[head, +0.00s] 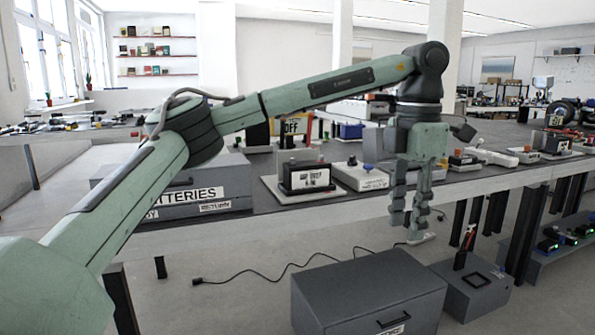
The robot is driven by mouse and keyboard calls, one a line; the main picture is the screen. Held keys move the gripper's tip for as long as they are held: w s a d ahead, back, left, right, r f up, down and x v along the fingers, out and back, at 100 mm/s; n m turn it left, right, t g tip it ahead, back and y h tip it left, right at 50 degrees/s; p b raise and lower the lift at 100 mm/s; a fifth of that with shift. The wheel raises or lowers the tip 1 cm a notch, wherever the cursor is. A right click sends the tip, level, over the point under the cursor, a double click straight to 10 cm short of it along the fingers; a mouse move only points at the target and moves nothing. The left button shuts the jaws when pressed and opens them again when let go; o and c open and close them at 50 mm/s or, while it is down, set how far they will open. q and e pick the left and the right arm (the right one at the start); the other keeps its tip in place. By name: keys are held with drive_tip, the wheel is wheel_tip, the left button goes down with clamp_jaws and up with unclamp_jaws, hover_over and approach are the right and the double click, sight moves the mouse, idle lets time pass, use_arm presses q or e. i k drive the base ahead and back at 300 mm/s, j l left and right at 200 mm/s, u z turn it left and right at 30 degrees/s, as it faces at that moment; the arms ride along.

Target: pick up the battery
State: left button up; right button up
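A black box-shaped battery (306,178) with a white label stands upright on a pale tray on the workbench, left of my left gripper. The label is too small to read surely. My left gripper (412,225) hangs fingers down in front of the bench's front edge, to the right of the battery and apart from it. Its fingers are seen nearly edge-on, so their opening is unclear. A small pale piece shows at the fingertips; I cannot tell what it is. My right gripper is not in view.
A grey box marked BATTERIES (185,195) sits on the bench at left, partly behind my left arm. Grey cabinets (367,292) and (470,285) stand on the floor below.

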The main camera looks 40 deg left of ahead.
sight(299, 175)
drive_tip(key=i+j, duration=0.4)
drive_tip(key=j, duration=0.2)
drive_tip(key=i+j+u, duration=0.1)
drive_tip(key=i+j, duration=0.3)
drive_tip(key=j, duration=0.2)
drive_tip(key=i+j+u, duration=0.1)
drive_tip(key=i+j, duration=0.3)
drive_tip(key=j, duration=0.15)
